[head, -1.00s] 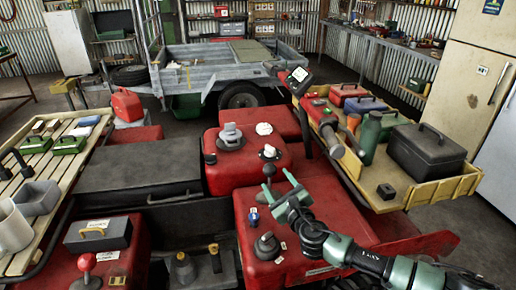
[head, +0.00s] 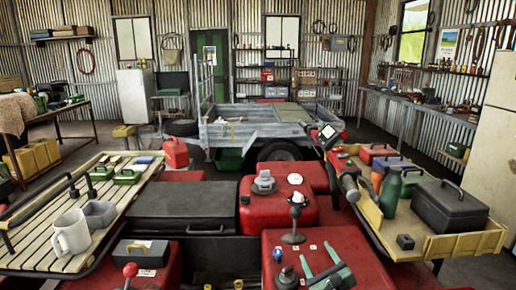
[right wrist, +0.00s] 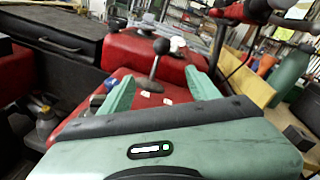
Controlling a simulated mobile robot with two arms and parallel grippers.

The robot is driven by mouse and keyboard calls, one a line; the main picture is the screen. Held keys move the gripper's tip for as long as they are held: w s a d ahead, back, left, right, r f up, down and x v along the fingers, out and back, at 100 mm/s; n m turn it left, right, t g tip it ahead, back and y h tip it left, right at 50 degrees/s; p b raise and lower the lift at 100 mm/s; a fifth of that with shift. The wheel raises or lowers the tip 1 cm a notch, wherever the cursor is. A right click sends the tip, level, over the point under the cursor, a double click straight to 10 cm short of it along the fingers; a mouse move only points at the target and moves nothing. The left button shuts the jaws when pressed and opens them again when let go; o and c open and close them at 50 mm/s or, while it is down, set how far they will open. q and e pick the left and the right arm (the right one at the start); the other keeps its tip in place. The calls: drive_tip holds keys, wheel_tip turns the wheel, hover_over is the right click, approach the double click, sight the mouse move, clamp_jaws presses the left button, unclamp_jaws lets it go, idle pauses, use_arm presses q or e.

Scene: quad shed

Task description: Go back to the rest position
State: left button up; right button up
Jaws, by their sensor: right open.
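My right gripper (head: 318,258) is at the bottom edge of the head view, over the red bodywork (head: 345,240) of the quad. Its two green fingers are apart with nothing between them. In the right wrist view the open fingers (right wrist: 162,82) point towards a dark-knobbed lever (right wrist: 156,66), which stands beyond them. The lever (head: 293,238) in the head view stands just past the fingertips, apart from them. My left gripper is not in view.
A yellow tray (head: 470,245) holds a black toolbox (head: 450,207) and green bottle (head: 390,193) at right. A grey trailer (head: 240,135) stands behind. A small blue knob (head: 277,254) is near my gripper.

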drive_tip(key=s+a+f+m+g+h, duration=0.1)
drive_tip(key=s+f+m+g+h, duration=0.15)
drive_tip(key=s+f+m, duration=0.5)
drive_tip(key=s+a+f+m+g+h, duration=0.1)
drive_tip(key=s+f+m+g, duration=0.15)
drive_tip(key=s+m, duration=0.85)
drive_tip(key=s+d+f+m+g, duration=0.1)
drive_tip(key=s+d+m+g, duration=0.15)
drive_tip(key=s+m, duration=0.55)
drive_tip(key=s+d+f+m+g+y, duration=0.1)
drive_tip(key=s+f+m+g, duration=0.15)
drive_tip(key=s+m, duration=0.5)
drive_tip(key=s+d+m+g, duration=0.2)
drive_tip(key=s+m+g, duration=0.2)
drive_tip(key=s+m, duration=0.35)
wheel_tip(320, 180, down, 25)
drive_tip(key=s, duration=0.1)
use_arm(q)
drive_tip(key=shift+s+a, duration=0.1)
use_arm(e)
drive_tip(key=s+d+f+g, duration=0.2)
drive_tip(key=s+d+f, duration=0.1)
drive_tip(key=s+f, duration=1.4)
drive_tip(key=shift+s+f+n, duration=0.35)
drive_tip(key=shift+f, duration=0.05)
